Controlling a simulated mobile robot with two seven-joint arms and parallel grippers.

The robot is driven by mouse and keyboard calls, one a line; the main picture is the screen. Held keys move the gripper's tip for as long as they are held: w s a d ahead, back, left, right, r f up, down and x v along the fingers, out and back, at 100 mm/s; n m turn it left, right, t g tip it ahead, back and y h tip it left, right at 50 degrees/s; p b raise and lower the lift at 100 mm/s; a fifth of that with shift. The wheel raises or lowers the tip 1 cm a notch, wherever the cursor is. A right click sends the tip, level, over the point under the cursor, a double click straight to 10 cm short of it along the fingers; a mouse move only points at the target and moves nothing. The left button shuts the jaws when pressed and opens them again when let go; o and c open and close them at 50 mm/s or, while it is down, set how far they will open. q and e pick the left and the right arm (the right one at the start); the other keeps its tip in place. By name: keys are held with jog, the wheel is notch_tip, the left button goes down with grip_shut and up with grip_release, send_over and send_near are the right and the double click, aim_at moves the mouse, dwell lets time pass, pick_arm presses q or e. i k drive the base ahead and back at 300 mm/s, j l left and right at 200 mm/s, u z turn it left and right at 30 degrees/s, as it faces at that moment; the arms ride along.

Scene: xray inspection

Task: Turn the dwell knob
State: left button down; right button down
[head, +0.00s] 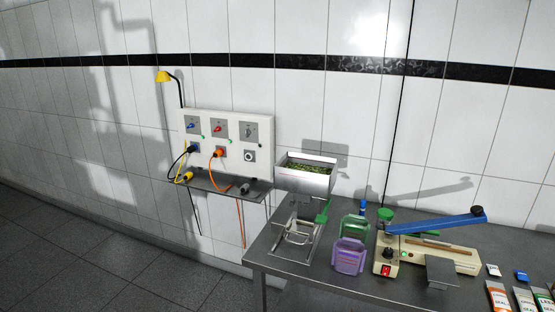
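A heat sealer (448,258) with a cream body and a raised blue lever (435,222) stands on the metal table. A small black knob (388,252) sits at the left end of its body, above a red switch (386,270). No label reading dwell is legible, so I cannot tell for sure that this is the dwell knob. A green cap (385,214) is at the lever's left end. Neither of my grippers is in view.
The metal table (272,255) also carries a hopper (306,177), green (355,227) and purple (349,257) containers, and several packets (499,297) at the right. A wall panel (262,131) holds switches and plugged cables above a shelf (215,187). Floor is clear at left.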

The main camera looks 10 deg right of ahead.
aim_at(387, 253)
jog(key=z, duration=1.25)
